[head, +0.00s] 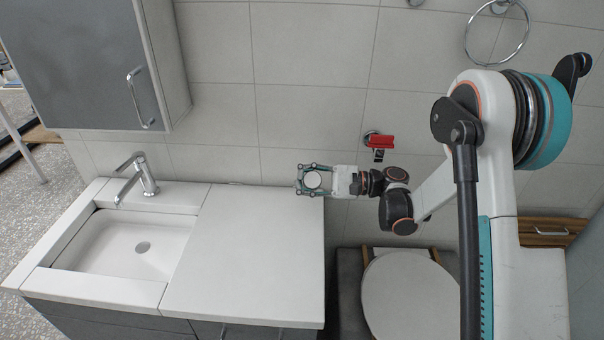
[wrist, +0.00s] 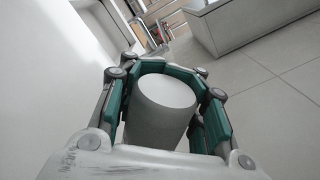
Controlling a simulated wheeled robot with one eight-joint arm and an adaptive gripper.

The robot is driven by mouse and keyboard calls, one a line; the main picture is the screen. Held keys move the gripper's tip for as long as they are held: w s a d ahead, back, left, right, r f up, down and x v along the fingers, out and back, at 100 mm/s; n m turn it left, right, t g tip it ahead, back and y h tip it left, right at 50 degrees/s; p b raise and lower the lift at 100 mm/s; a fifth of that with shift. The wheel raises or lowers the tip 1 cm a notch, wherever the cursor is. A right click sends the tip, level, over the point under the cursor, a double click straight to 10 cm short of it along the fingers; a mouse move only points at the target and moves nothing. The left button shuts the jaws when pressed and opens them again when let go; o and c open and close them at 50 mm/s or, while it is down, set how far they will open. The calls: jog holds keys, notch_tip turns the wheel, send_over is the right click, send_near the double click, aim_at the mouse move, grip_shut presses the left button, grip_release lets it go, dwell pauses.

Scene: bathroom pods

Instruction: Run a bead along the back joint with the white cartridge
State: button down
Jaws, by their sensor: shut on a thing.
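My gripper (head: 306,180) is at the right end of the white countertop (head: 255,250), close to the tiled back wall. It is shut on the white cartridge (head: 313,179), which shows as a small pale round end between the fingers. In the wrist view the cartridge (wrist: 165,105) is a plain cylinder with a pale flat end, its side in shade, between the teal fingers of my gripper (wrist: 160,85). Its nozzle is not visible. The back joint (head: 255,185) runs where the countertop meets the wall. A short faint mark shows along it, too small to tell what it is.
The sink (head: 130,245) and chrome tap (head: 137,178) are at the left, below a grey wall cabinet (head: 90,60). A red wall fitting (head: 379,141) is right of my gripper, above the toilet (head: 405,295). The countertop is bare.

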jog(key=shift+w+d+f+b, duration=0.15)
jog(key=shift+w+f+b, duration=0.2)
jog(key=shift+w+f, duration=0.55)
jog(key=shift+w+d+f+b, duration=0.15)
jog(key=shift+w+f+b, duration=0.15)
jog(key=shift+w+f, duration=0.6)
jog(key=shift+b, duration=0.4)
jog(key=shift+w+f, duration=0.25)
jog(key=shift+f, duration=0.05)
dwell(0.7)
jog(key=shift+a+b, duration=0.1)
jog(key=shift+b, duration=0.2)
